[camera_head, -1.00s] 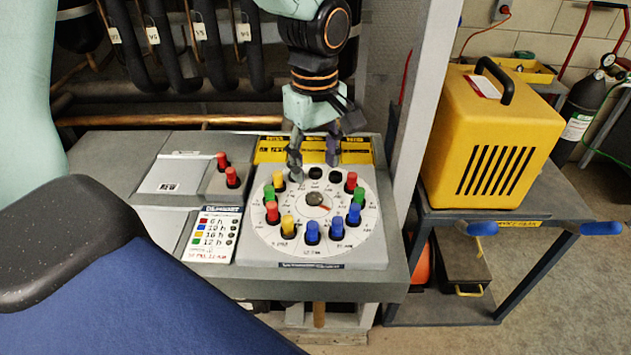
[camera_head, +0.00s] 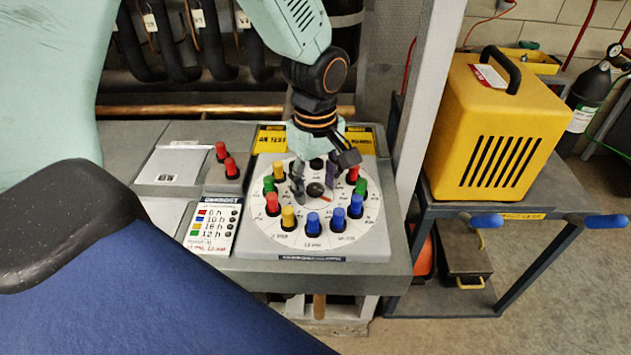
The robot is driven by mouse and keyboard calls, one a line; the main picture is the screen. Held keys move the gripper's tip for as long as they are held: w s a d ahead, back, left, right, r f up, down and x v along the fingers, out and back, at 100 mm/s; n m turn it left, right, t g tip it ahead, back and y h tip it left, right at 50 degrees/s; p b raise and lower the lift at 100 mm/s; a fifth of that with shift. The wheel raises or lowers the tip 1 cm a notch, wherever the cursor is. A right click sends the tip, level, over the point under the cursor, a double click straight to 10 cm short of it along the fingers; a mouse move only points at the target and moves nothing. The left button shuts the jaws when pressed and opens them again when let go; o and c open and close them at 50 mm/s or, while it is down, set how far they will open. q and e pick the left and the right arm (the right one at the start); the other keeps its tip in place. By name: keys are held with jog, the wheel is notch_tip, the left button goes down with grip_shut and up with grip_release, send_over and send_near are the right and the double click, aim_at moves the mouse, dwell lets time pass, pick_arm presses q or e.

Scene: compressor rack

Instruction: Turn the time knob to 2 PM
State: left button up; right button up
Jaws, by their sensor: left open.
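The time knob (camera_head: 315,190) is a small dark round knob with a red-orange pointer at the middle of the white dial (camera_head: 290,239). Its pointer lies toward the lower right. Colored pegs stand around the dial, among them a blue peg (camera_head: 312,223), a yellow peg (camera_head: 288,218) and a red peg (camera_head: 272,204). My left gripper (camera_head: 314,190) comes down from above and is open, with one finger left of the knob and one right of it. I cannot tell whether the fingers touch it. The gripper hides part of the dial's back. My right gripper is not in view.
A legend card (camera_head: 211,229) lies left of the dial, with two red pegs (camera_head: 226,160) behind it. A grey post (camera_head: 424,90) rises to the right. A yellow machine (camera_head: 497,125) stands on a cart (camera_head: 517,203) further right.

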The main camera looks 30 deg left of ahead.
pick_arm(q)
jog(key=shift+s+d+r, duration=0.15)
jog(key=shift+c, duration=0.6)
jog(key=shift+w+a+f, duration=0.25)
jog(key=shift+w+a, duration=0.05)
jog(key=shift+a, duration=0.1)
jog(key=c, duration=0.5)
jog(key=shift+s+d+r, duration=0.15)
jog(key=c, duration=0.4)
grip_shut()
